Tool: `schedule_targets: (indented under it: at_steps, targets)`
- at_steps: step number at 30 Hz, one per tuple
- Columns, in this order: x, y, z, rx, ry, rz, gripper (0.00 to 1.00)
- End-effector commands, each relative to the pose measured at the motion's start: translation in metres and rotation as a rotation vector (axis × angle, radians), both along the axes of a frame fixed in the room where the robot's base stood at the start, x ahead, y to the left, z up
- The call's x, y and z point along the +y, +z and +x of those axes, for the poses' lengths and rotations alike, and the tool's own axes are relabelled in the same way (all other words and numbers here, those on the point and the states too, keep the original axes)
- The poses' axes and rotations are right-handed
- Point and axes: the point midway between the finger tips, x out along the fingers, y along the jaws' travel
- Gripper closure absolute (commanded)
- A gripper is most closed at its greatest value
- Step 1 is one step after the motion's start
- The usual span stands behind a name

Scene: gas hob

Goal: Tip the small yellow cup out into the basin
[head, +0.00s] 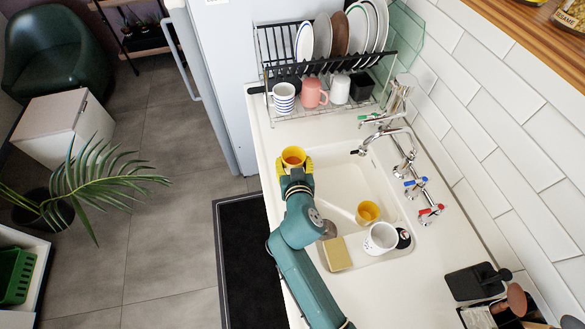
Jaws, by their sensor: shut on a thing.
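A yellow cup (292,151) is between the yellow fingertips of my gripper (294,166), which is shut on it. The cup looks upright, its open top facing the camera, and its inside looks orange-brown. A second yellow cup (368,219), of similar size, stands to the lower right, near the basin's near end, apart from my gripper. My arm hides part of the basin's left side.
A white mug (382,238) and a tan block (336,254) are near the second cup. Taps (403,160) reach over the basin's right side. A dish rack (331,52) with plates and mugs stands beyond it. The near right counter holds a black block (474,282).

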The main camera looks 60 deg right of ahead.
Motion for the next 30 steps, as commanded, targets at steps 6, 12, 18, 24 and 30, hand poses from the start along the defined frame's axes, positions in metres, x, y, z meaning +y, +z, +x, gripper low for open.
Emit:
schedule_targets:
  at_steps: [6,12,18,24,30]
  targets:
    - [-0.001,0.012,-0.001,-0.060,0.002,0.078,0.84]
    - [-0.002,0.016,-0.002,-0.123,0.002,0.159,0.84]
    - [-0.002,0.012,-0.002,-0.160,0.004,0.206,0.84]
    - [-0.002,0.015,-0.003,-0.174,0.007,0.217,0.84]
    - [-0.004,0.020,-0.005,-0.222,0.006,0.282,0.84]
